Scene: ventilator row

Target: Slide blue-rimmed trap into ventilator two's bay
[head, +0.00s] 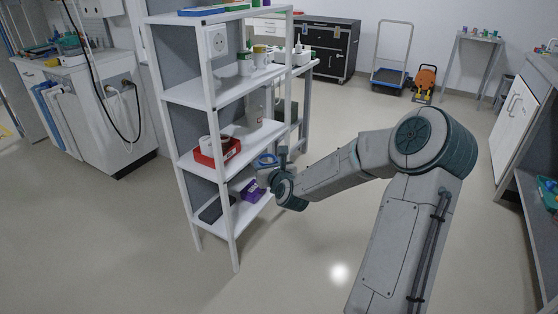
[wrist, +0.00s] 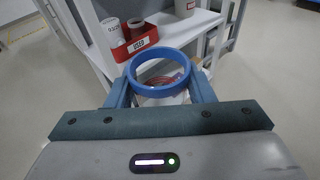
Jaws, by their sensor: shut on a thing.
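The blue-rimmed trap (wrist: 160,91) shows in the wrist view as a blue ring around a clear body, with thin reddish lines seen through it. My gripper (wrist: 162,82) is shut on it, one blue finger on each side of the rim. In the head view the blue rim (head: 265,160) shows beside my gripper (head: 279,163), in front of the white shelf unit's right side. The trap's lower part is hidden. I cannot make out ventilator two or its bay in either view.
The white shelf unit (head: 206,96) stands close to my gripper. It holds a red bin (head: 217,152) with white rolls, also in the wrist view (wrist: 136,46), and a purple box (head: 252,190). A white cabinet with hoses (head: 110,115) stands left.

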